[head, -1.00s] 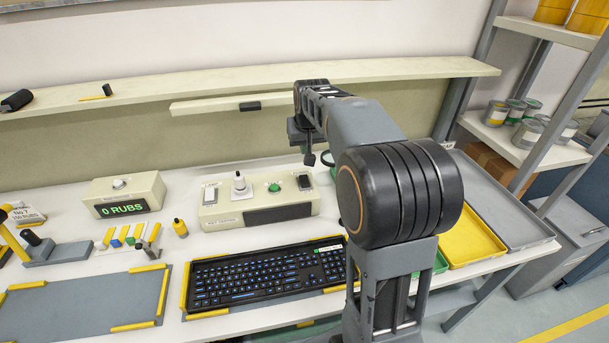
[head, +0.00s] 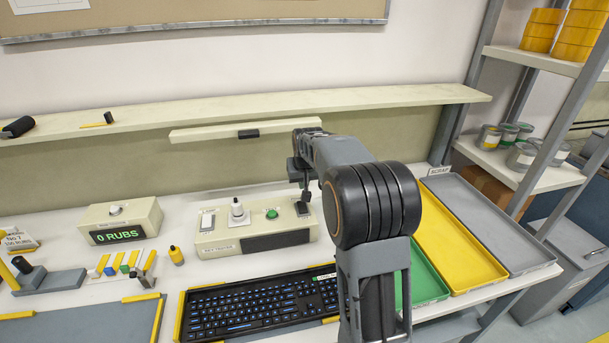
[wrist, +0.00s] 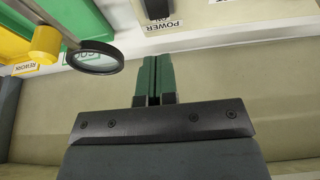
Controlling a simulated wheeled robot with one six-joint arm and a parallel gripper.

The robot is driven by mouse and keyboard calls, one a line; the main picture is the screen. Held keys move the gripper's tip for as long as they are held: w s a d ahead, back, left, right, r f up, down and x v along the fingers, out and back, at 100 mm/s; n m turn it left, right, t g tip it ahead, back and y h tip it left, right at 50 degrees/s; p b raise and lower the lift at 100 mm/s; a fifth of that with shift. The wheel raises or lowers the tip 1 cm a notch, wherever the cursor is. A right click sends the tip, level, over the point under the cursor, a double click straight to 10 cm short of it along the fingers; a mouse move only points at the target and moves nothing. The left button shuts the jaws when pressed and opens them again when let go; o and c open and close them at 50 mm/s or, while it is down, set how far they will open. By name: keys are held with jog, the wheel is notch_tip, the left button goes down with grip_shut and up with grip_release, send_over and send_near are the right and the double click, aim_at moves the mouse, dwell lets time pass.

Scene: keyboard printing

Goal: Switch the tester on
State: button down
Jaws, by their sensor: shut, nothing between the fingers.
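The tester (head: 215,240) is a cream box behind the keyboard (head: 255,308). On its top are a white knob (head: 237,212), a green button (head: 272,214) and, at the right end, a black power switch (head: 302,209). In the wrist view the dark power switch (wrist: 156,8) is cut by the top edge, beside a label reading POWER and ON. My gripper (wrist: 154,57) has its green fingers together and empty, pointing towards the switch, with a gap in the picture. In the head view my gripper (head: 305,192) is just above the switch. The switch's position cannot be told.
A round black-rimmed lens (wrist: 96,58) lies left of my fingers in the wrist view. Green (head: 428,290), yellow (head: 465,262) and grey (head: 500,232) trays lie to the right. A counter box reading 0 RUBS (head: 120,218) stands left. A shelf (head: 230,104) runs behind.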

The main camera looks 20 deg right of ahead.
aim_at(301, 204)
jog(key=x, duration=0.5)
jog(key=p+x, duration=0.1)
jog(key=x, duration=0.2)
jog(key=shift+s+f, duration=0.25)
jog(key=shift+s, duration=0.15)
jog(key=shift+a, duration=0.15)
